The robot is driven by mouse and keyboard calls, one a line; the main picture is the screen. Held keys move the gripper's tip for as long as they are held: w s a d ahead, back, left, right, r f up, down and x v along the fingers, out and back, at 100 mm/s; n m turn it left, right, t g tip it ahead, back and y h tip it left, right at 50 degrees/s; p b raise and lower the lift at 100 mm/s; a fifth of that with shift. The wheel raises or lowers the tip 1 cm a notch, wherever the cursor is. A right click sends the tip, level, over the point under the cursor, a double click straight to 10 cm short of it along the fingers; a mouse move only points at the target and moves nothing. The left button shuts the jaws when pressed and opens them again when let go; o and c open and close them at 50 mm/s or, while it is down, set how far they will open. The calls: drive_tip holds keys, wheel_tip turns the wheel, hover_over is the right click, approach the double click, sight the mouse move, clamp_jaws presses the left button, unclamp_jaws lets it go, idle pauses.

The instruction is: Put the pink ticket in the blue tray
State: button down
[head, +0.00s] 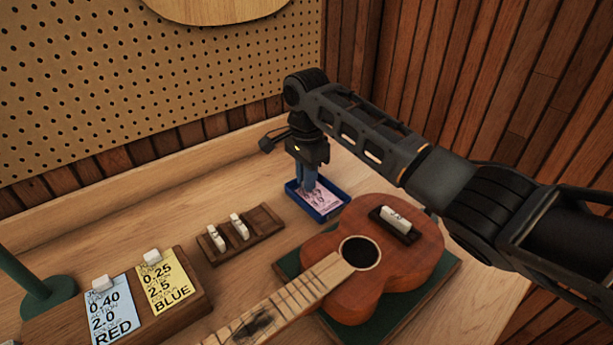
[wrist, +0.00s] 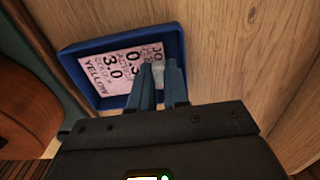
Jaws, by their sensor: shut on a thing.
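The pink ticket (head: 323,202) lies inside the blue tray (head: 327,217), at the back of the bench. In the wrist view, the pink ticket (wrist: 108,72) shows print reading 3.0 and YELLOW, within the rim of the blue tray (wrist: 118,38). My gripper (head: 308,189) points down over the tray. In the wrist view, my gripper (wrist: 159,78) has its blue fingers shut on the pale tab at the ticket's end. The fingers hide part of the ticket's print and of the tab. The ticket looks flat in the tray; I cannot tell if it touches the floor.
An orange-brown ukulele (head: 385,270) lies on a green mat (head: 425,280) right in front of the tray. A wooden rack (head: 262,238) with two white pieces stands to the left. A blue ticket (head: 112,310) and a yellow ticket (head: 165,287) rest on a wooden stand.

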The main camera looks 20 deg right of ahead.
drive_tip(key=shift+p, duration=0.45)
idle(0.3)
drive_tip(key=c, duration=1)
unclamp_jaws()
drive_tip(key=shift+c, duration=0.2)
drive_tip(key=shift+c, duration=0.3)
drive_tip(key=shift+o, duration=0.8)
wheel_tip(320, 180, up, 3)
drive_tip(key=p, duration=0.2)
drive_tip(key=shift+w+a+f+p, duration=0.1)
drive_tip(key=shift+w+p, duration=0.05)
drive_tip(key=shift+p, duration=0.2)
drive_tip(key=shift+r, duration=2.1)
